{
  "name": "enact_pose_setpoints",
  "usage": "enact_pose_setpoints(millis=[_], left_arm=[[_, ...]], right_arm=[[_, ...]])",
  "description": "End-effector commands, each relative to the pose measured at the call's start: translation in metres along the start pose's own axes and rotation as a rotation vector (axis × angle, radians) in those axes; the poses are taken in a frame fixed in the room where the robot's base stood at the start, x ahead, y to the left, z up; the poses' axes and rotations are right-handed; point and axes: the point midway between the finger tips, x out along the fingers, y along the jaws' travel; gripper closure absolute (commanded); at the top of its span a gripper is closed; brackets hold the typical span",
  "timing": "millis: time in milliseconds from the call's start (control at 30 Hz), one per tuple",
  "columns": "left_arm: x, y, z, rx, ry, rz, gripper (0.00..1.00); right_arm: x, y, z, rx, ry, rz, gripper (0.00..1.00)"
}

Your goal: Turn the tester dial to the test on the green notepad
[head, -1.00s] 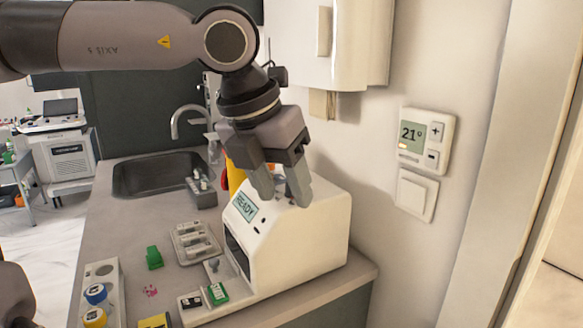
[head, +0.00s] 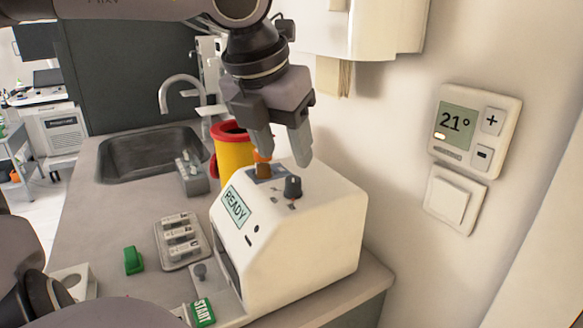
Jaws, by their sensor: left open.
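The tester (head: 305,235) is a white box on the counter, its screen (head: 236,206) reading READY. Its dark dial (head: 293,187) stands on the sloping top, with a small marking below it. An orange-brown piece (head: 262,168) stands on the top beside the dial. I see no green notepad. My right gripper is not in view.
A yellow bin with a red rim (head: 233,150) stands behind the tester. A grey tray (head: 180,240) and a small green object (head: 134,260) lie to the left. The sink (head: 150,155) is behind. The wall with a thermostat (head: 474,130) is at the right.

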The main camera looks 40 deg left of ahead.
Motion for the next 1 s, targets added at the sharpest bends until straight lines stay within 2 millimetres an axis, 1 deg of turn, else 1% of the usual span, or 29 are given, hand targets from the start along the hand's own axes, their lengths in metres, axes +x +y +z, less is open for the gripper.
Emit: enact_pose_setpoints(millis=[100, 300, 467, 733, 767, 800, 900, 1000], left_arm=[[0.02, 0.0, -0.001, 0.002, 0.007, -0.001, 0.48], [0.048, 0.0, -0.001, 0.001, 0.005, -0.001, 0.48], [0.058, 0.0, -0.001, 0.002, 0.003, -0.002, 0.48], [0.06, 0.0, -0.001, 0.001, 0.001, -0.002, 0.48], [0.06, 0.0, -0.001, 0.001, 0.001, -0.002, 0.58], [0.059, 0.0, -0.001, 0.001, 0.001, -0.002, 0.71], [0.059, 0.0, -0.001, 0.001, 0.001, -0.002, 1.0], [0.059, 0.0, -0.001, 0.001, 0.001, -0.003, 1.0]], right_arm=[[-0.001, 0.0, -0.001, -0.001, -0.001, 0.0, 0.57], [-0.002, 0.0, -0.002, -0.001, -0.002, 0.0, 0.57], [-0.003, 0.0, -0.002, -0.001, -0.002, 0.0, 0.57], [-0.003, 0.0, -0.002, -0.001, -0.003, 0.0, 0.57], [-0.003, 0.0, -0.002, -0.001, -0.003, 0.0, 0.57], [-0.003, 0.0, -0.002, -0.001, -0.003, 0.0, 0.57], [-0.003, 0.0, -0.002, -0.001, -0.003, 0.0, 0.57], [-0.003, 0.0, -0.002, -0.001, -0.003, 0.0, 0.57]])
